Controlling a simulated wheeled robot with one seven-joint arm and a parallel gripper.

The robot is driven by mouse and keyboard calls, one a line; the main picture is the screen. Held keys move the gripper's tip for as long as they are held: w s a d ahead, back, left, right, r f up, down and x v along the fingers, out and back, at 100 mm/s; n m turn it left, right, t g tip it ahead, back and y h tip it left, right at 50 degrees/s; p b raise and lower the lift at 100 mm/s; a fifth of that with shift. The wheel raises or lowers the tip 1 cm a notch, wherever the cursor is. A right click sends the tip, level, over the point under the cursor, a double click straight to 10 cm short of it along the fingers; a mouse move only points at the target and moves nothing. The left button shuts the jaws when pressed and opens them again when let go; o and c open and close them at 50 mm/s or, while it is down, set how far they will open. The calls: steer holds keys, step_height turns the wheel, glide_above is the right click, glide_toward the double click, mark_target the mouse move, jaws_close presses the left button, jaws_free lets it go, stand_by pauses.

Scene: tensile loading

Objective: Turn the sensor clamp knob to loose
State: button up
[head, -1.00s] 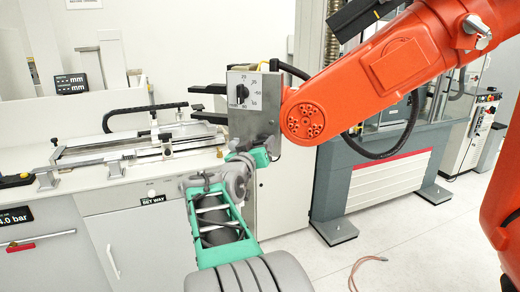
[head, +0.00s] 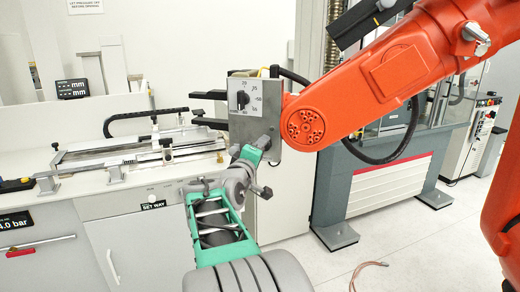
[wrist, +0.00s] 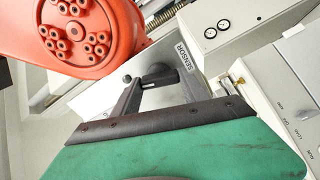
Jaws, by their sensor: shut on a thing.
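The sensor clamp knob (wrist: 160,76) is a black bar-shaped knob on a pale plate, beside the printed SENSOR label (wrist: 184,63). In the wrist view my gripper (wrist: 159,84) has one dark finger on each side of the knob and is shut on it. In the head view my gripper (head: 263,143) is at the lower front of a grey metal box (head: 257,120), below a black dial (head: 241,99) with a printed scale. The knob cannot be made out clearly in the head view. The knob's setting marks are not readable in the wrist view.
An orange robot arm (head: 370,85) reaches in from the right, close beside the box. A bench (head: 100,180) with a rail fixture (head: 140,150) stands at left. A grey machine frame (head: 370,185) stands behind right. A cable (head: 370,268) lies on the floor.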

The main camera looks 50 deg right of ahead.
steer(key=shift+n, duration=0.8)
steer(key=o, duration=1.4)
steer(key=shift+a, duration=0.15)
steer(key=b+v, duration=0.1)
steer(key=v, duration=0.6)
steer(key=shift+s+a, duration=0.1)
steer(key=shift+a, duration=0.15)
